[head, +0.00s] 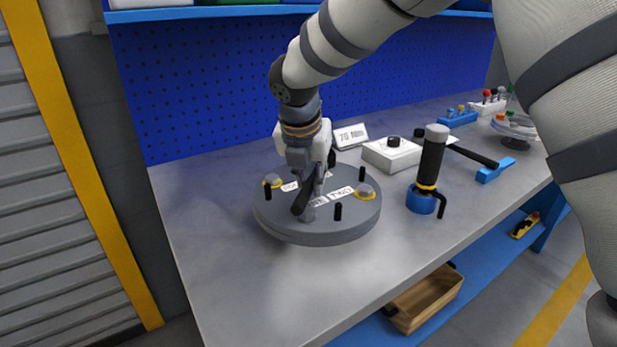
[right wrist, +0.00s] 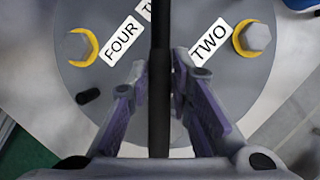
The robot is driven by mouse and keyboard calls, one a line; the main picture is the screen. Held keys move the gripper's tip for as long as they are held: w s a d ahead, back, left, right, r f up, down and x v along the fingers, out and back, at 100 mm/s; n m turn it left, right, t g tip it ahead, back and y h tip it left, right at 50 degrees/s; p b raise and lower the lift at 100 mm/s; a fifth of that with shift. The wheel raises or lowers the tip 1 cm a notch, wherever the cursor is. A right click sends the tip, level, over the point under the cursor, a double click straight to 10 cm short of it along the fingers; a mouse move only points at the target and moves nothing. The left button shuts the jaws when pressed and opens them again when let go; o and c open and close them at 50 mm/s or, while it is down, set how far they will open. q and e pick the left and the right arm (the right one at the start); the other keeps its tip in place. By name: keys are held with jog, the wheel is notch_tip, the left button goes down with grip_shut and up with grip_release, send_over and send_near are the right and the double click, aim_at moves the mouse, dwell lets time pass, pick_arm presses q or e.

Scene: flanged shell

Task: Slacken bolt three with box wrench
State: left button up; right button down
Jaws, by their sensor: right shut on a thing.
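The flanged shell (head: 335,232) is a round grey disc on the workbench, with label plates and short black studs. Bolt two (right wrist: 253,37) and bolt four (right wrist: 78,46) show in the right wrist view, each a silver hex head with a yellow ring, beside their labels. My right gripper (head: 308,180) points down over the disc, shut on the black box wrench (head: 302,203). In the right wrist view the wrench (right wrist: 158,80) runs as a dark bar between the fingers. The wrench's working end and bolt three's seating are mostly hidden. My left gripper is not in view.
A black-handled tool (head: 430,160) stands in a blue base right of the disc. A grey box with a black knob (head: 392,153) and a small sign (head: 350,135) stand behind. The blue pegboard (head: 220,100) closes the back. Bench left and front is clear.

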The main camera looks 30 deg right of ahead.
jog(key=shift+r, duration=3)
